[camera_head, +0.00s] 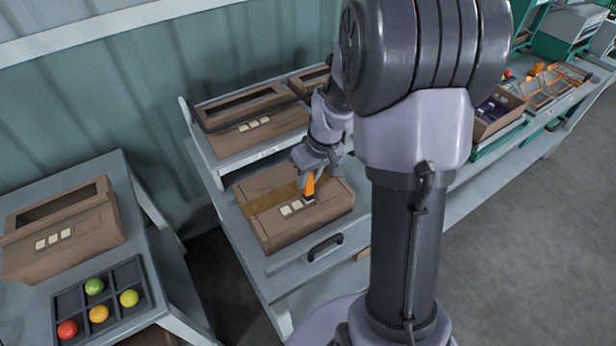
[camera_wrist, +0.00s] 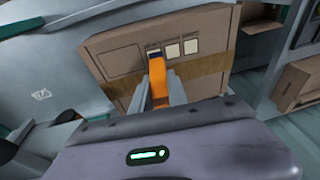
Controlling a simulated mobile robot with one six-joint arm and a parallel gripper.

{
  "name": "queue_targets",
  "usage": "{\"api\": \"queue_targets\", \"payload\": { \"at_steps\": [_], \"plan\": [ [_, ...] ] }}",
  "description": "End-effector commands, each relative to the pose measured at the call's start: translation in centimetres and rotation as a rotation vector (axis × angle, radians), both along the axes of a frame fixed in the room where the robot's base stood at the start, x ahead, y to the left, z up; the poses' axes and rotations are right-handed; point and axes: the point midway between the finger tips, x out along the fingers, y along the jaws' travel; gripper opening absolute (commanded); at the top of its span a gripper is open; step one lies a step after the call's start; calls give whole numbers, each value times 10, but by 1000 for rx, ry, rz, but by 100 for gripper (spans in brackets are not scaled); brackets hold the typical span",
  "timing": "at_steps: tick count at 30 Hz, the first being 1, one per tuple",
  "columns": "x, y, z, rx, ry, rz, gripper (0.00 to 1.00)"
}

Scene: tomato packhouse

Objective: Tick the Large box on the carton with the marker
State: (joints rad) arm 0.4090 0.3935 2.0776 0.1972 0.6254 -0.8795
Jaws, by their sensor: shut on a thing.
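The carton (camera_head: 325,214) is a closed brown box with a tan tape strip, lying on the grey bench. Several small pale boxes (camera_head: 291,209) are marked in a row on its top. My gripper (camera_head: 312,176) is shut on an orange marker (camera_head: 309,187) with a dark lower end, held over the carton top. In the wrist view the marker (camera_wrist: 157,80) points at one end of the row on the carton (camera_wrist: 112,47), covering part of that box. Two pale boxes (camera_wrist: 182,48) stay clear beside it. The labels are too small to read. I cannot tell whether the tip touches.
Open brown cartons (camera_head: 250,122) stand on a raised shelf behind. On the left table are another carton (camera_head: 85,245) and a dark tray (camera_head: 135,270) with red, orange, yellow and green tomatoes. A dark handle (camera_head: 325,246) is on the bench front. Grey floor is free at right.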

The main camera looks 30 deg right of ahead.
Motion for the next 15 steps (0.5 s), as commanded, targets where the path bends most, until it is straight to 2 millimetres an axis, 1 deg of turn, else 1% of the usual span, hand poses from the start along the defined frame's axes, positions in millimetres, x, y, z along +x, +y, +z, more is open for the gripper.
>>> {"api": "queue_targets", "payload": {
  "at_steps": [15],
  "plan": [
    [0, 0, -5, 0, 0, 0, 0]
  ]
}}
